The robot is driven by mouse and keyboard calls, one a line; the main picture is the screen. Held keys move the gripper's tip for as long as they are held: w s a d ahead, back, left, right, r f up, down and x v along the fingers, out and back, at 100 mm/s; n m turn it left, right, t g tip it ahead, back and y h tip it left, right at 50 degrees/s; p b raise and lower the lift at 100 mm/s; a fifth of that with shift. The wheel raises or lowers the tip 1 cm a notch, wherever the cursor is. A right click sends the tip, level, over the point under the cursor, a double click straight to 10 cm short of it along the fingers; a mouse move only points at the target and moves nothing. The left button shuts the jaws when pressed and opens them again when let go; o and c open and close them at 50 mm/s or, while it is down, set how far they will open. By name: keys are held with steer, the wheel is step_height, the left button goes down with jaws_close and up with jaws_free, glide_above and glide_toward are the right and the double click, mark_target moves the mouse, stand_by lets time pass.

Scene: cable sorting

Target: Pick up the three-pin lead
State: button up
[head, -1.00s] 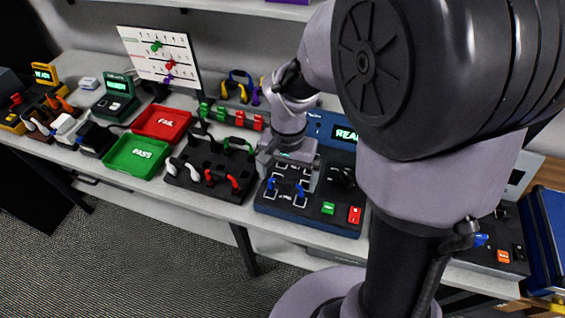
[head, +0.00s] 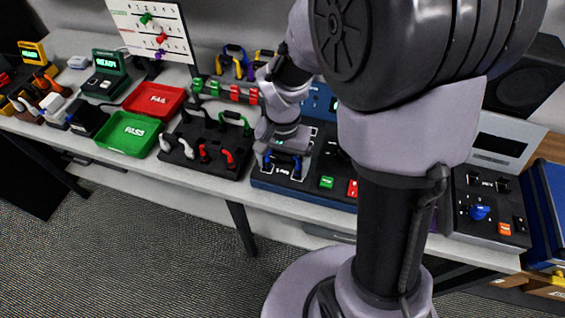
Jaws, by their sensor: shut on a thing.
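A blue lead (head: 284,161) shows at the left front of the dark blue test panel (head: 315,196), close to a white label too small to read with certainty. My gripper (head: 283,155) is low over the panel, its jaws on either side of the blue lead and shut on it. Whether this lead has three pins cannot be seen. The gripper and wrist hide part of the lead and of the panel behind it. I cannot tell whether the lead is clear of the panel.
Left of the panel stands a black rack (head: 213,135) with white, red and green leads. Green PASS (head: 128,135) and red FAIL (head: 155,98) trays lie farther left. Green and red buttons are on the panel's right. My arm blocks the view at right. Clear tabletop is narrow.

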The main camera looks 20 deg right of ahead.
mark_target(284, 155)
steer(key=shift+s+r+p, duration=0.25)
steer(key=shift+r+p, duration=0.35)
steer(key=shift+r, duration=0.35)
steer(key=shift+s+r+p, duration=0.2)
steer(key=shift+r+p, duration=0.35)
steer(key=shift+r, duration=0.4)
steer(key=s+r+b, duration=0.2)
steer(key=s+r, duration=0.2)
steer(key=s, duration=1.1)
steer(key=shift+a+b, duration=0.4)
steer(key=shift+a, duration=0.05)
steer(key=shift+r, duration=0.1)
